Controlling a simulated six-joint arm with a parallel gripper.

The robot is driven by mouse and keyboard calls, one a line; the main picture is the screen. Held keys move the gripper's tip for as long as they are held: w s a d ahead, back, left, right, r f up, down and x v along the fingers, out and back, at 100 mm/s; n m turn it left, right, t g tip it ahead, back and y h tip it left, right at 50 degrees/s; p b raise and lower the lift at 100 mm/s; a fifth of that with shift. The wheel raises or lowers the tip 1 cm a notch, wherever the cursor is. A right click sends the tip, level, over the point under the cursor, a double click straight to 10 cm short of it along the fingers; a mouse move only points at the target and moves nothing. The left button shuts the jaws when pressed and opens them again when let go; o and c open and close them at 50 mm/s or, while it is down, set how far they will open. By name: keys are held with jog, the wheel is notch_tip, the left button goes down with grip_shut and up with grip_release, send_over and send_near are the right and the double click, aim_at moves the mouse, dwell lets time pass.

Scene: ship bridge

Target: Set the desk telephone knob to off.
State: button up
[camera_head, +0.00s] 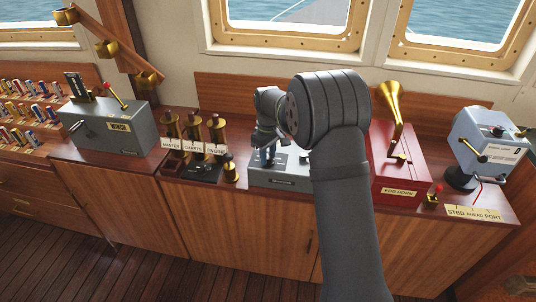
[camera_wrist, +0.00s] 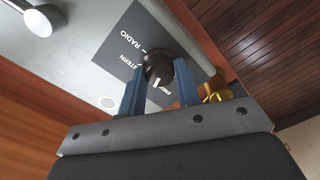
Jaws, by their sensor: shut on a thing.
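The desk telephone is a grey box (camera_head: 278,180) on the wooden counter, partly behind my arm in the head view. In the wrist view its dark label plate (camera_wrist: 122,45) shows the words RADIO and a partly hidden TERN, with another partly covered word near my right finger. The round black knob (camera_wrist: 158,62) sits at the plate, with a pale mark on its lower side. My gripper (camera_wrist: 158,72) is shut on the knob, one blue finger on each side. In the head view my gripper (camera_head: 268,150) is over the box. The OFF mark cannot be made out.
Brass tubes (camera_head: 194,130) labelled MASTER, CHARTS and ENGINE stand left of the box. A grey winch box (camera_head: 112,128) is farther left. A red fog horn box (camera_head: 398,165) and a signal lamp (camera_head: 488,140) stand to the right.

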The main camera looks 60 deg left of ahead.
aim_at(268, 156)
jog(key=n, duration=1.3)
jog(key=shift+n, duration=0.3)
dwell(0.4)
jog(key=o, duration=1)
jog(key=shift+r, duration=0.1)
notch_tip(268, 156, up, 17)
jog(key=shift+r, duration=0.1)
notch_tip(268, 156, down, 18)
jog(key=shift+r, duration=0.25)
dwell(0.5)
